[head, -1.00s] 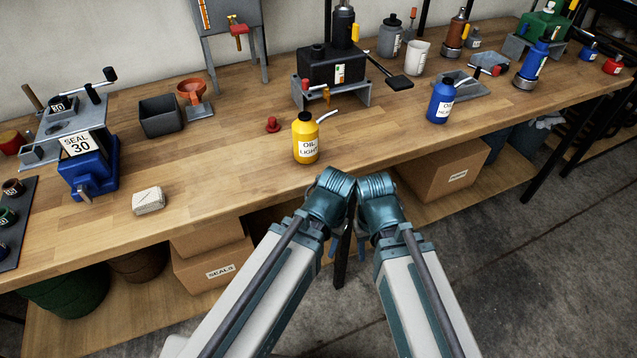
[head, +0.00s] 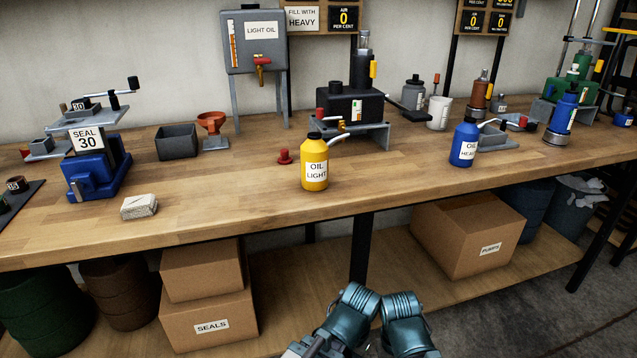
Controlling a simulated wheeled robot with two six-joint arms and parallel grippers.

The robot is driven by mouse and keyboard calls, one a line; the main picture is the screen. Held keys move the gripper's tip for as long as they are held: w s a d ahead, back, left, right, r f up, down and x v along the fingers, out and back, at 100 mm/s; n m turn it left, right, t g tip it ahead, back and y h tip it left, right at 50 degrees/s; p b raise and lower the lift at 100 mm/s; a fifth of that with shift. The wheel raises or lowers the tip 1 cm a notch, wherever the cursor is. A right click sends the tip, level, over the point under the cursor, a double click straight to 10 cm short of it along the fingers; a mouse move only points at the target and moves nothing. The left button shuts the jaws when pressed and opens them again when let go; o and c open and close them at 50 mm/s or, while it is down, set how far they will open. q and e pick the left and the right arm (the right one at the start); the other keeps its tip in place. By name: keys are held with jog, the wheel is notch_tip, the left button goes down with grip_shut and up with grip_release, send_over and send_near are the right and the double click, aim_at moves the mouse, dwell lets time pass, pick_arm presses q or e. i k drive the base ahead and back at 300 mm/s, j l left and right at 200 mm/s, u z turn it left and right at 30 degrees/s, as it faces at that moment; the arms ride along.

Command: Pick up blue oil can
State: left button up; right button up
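The blue oil can (head: 464,146) stands upright on the wooden workbench (head: 250,205), right of centre. Its white label reads OIL and HEAVY, and its pale spout points up and right. A yellow oil can (head: 315,165), labelled OIL LIGHT, stands upright to its left. Only the teal joints of my two arms show, side by side at the bottom centre, in front of the bench and well short of the cans. I see no gripper fingers of either arm. Nothing touches the blue can from my side.
A grey tray (head: 495,141) sits just behind and right of the blue can. A black press (head: 350,103) and a white cup (head: 438,112) stand farther back. A red knob (head: 284,156) lies left of the yellow can. The bench front near both cans is clear.

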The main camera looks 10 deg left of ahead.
aim_at(466, 137)
jog(key=i+l+u, duration=0.1)
jog(key=l, duration=0.25)
jog(key=i+l+u, duration=0.1)
jog(key=i+l, duration=0.2)
jog(key=i+l+u, duration=0.1)
jog(key=l, duration=0.4)
jog(key=i+l+u, duration=0.1)
jog(key=l, duration=0.3)
jog(key=i+l+u, duration=0.1)
jog(key=i+l, duration=0.15)
jog(key=l, duration=0.15)
